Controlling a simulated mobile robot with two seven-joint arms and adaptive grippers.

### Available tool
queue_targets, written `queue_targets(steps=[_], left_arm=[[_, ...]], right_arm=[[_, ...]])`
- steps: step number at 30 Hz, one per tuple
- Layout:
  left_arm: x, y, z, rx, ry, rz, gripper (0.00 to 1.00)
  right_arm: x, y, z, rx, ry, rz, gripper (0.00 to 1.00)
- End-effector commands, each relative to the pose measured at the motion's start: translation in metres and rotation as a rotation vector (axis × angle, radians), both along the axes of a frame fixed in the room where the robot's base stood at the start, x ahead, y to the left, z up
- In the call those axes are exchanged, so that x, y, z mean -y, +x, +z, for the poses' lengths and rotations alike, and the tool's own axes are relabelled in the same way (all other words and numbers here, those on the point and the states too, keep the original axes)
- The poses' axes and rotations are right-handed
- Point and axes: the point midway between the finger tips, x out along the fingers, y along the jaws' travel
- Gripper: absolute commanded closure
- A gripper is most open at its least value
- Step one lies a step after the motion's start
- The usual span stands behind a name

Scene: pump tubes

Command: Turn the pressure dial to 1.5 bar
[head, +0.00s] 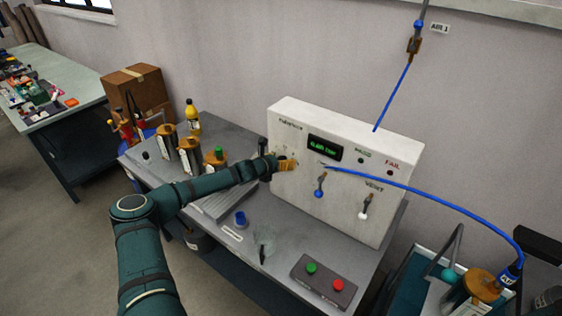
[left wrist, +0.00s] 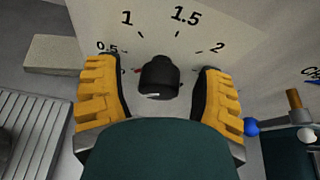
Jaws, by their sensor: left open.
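The white panel (head: 345,135) stands on the grey bench, with a small green-lit display (head: 324,147). My left gripper (head: 287,164) is at the panel's lower left face and hides the pressure dial in the head view. In the left wrist view the black dial knob (left wrist: 158,78) sits between my two open yellow fingers, with a visible gap on each side. The printed scale reads 0.5, 1, 1.5 (left wrist: 185,15) and 2 around the knob. A small red mark shows at the knob's left side; the exact setting cannot be read. My right gripper is not in view.
A blue-tipped lever (head: 319,187) and a white-tipped lever (head: 364,208) stick out of the panel right of my gripper. A blue tube (head: 430,192) arcs to the right. A box with green and red buttons (head: 324,281) lies in front. Several orange-topped canisters (head: 190,153) stand left.

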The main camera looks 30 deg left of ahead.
Motion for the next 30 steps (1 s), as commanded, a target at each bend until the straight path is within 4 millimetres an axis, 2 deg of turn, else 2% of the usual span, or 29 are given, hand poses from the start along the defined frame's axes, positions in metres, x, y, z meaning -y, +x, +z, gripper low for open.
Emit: queue_targets(steps=[2, 3, 8, 9, 20, 26, 30], left_arm=[[0.000, 0.000, 0.000, 0.000, 0.000, 0.000, 0.32], [0.000, 0.000, 0.000, 0.000, 0.000, 0.000, 0.37], [0.000, 0.000, 0.000, 0.000, 0.000, 0.000, 0.93], [0.000, 0.000, 0.000, 0.000, 0.000, 0.000, 1.00], [0.000, 0.000, -0.001, 0.001, 0.015, -0.001, 1.00], [0.001, 0.000, -0.002, 0.009, 0.089, -0.002, 1.00], [0.001, 0.000, -0.003, 0.017, 0.186, -0.001, 1.00]], right_arm=[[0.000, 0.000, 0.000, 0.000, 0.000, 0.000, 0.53], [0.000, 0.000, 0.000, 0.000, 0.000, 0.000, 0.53], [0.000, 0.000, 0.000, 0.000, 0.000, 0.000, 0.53], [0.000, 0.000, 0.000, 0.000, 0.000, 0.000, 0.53], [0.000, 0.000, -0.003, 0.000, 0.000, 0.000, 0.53], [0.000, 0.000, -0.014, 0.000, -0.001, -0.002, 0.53], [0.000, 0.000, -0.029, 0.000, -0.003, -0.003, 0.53]])
